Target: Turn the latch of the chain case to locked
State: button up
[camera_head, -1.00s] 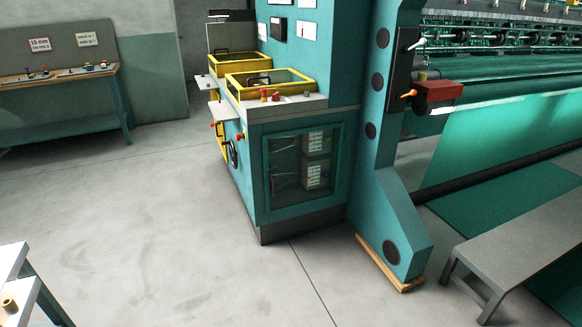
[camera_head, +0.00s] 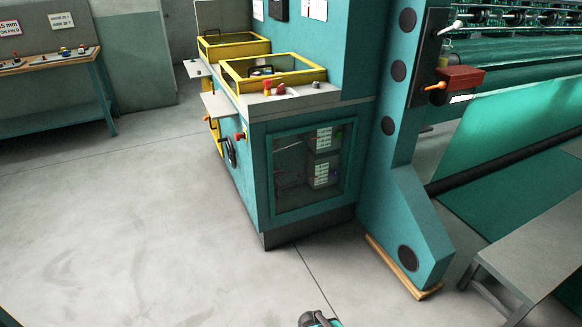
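The teal machine cabinet (camera_head: 252,195) stands in the middle, with a glazed door (camera_head: 306,170) on its front. No label marks the chain case, so I cannot tell which part it is or how its latch stands. Handles in view are a red knob (camera_head: 240,136) and a black handwheel (camera_head: 230,152) on the cabinet's left side, an orange-tipped lever (camera_head: 435,87) by a red box (camera_head: 461,77), and a white-tipped lever (camera_head: 450,27) on the upright. A grey and teal piece at the bottom edge seems part of my arm; no gripper fingers show.
Two yellow-framed trays (camera_head: 275,80) sit on the cabinet top. A grey bench (camera_head: 535,240) stands at the right. The machine's foot (camera_head: 405,235) rests on a wooden board. A work table (camera_head: 50,90) stands at the back left. The floor (camera_head: 120,220) at left is clear.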

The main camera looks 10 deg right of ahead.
aim_at(278, 172)
jog(key=u, duration=0.45)
jog(key=i, duration=0.9)
jog(key=u, duration=0.65)
